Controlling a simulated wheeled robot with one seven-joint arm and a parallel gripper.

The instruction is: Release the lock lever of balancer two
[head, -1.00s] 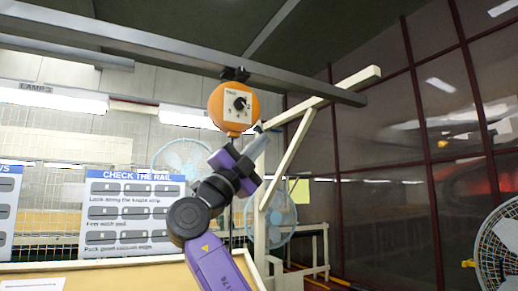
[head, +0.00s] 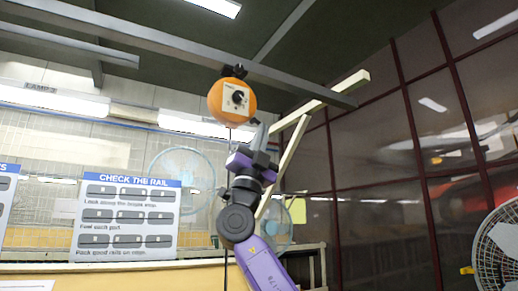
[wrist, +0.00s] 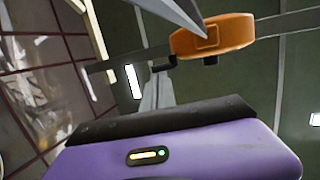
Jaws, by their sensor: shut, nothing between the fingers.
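The orange, rounded balancer (head: 216,103) hangs under an overhead grey rail in the head view. A pale square plate on its face carries a black knob or lever (head: 238,98); its lock position is too small to tell. In the wrist view the orange housing (wrist: 212,38) is at upper centre right, seen from another side, with a small dark part beneath it. My gripper (head: 263,127) is shut and empty, pointing up just right of and below the balancer. I cannot tell whether it touches. Grey finger shapes (wrist: 157,92) show in the wrist view.
A grey overhead rail (head: 150,42) crosses above, near a pale wooden beam (head: 350,88). A thin dark cord hangs below the balancer. A sign (head: 128,215) and fan (head: 180,175) are behind; another fan (head: 500,250) is at right. Room left of the balancer looks clear.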

